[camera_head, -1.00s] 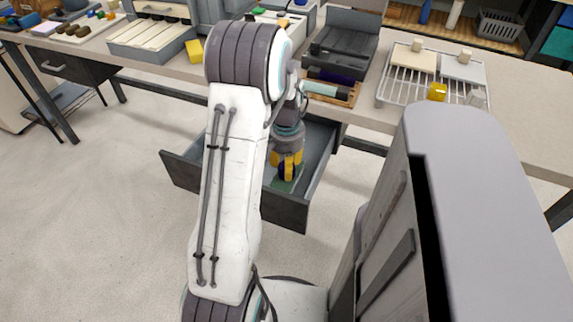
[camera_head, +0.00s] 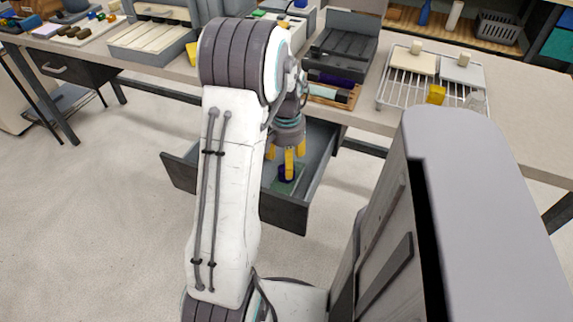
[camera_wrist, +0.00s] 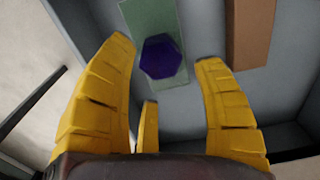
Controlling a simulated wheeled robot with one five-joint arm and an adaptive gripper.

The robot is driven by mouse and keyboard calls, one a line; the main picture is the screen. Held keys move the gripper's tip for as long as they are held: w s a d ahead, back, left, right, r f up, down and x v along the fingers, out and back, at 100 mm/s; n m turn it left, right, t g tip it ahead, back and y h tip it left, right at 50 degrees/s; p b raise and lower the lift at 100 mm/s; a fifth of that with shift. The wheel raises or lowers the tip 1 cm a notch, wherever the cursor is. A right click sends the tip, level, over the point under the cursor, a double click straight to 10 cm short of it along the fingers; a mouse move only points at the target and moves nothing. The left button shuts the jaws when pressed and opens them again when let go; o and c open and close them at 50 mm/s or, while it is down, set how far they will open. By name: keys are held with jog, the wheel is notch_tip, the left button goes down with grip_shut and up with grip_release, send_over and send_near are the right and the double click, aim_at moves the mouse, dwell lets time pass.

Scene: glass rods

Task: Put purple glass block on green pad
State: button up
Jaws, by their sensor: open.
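The purple glass block (camera_wrist: 161,58) stands on the green pad (camera_wrist: 147,16) inside the open drawer, within the pad's edges in the wrist view. In the head view my gripper (camera_head: 287,168) hangs above the block within the drawer's outline.
The grey drawer (camera_head: 240,206) is pulled out below the bench, its walls close around my gripper. A brown block (camera_wrist: 250,35) lies in it beside the pad. A wire rack (camera_head: 390,100) with blocks and a wooden tray (camera_head: 346,98) stand on the bench above.

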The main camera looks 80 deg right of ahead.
notch_tip(320, 180, up, 9)
jog(key=p, duration=0.1)
dwell(0.3)
jog(key=shift+w, duration=0.1)
jog(key=w+a+r+n+t+h, duration=0.1)
jog(key=w+a+r+n, duration=0.3)
jog(key=w+a, duration=0.6)
jog(key=w+a+r+n, duration=0.2)
jog(key=w+a+n, duration=0.5)
jog(key=w, duration=0.6)
jog(key=s+a+n+t+y, duration=0.1)
jog(key=a+n, duration=0.9)
jog(key=a, duration=1.3)
jog(key=shift+s+f+t, duration=0.4)
jog(key=shift+s+f, duration=0.05)
jog(key=shift+s, duration=0.1)
jog(key=shift+r+p, duration=0.1)
jog(key=shift+p, duration=0.2)
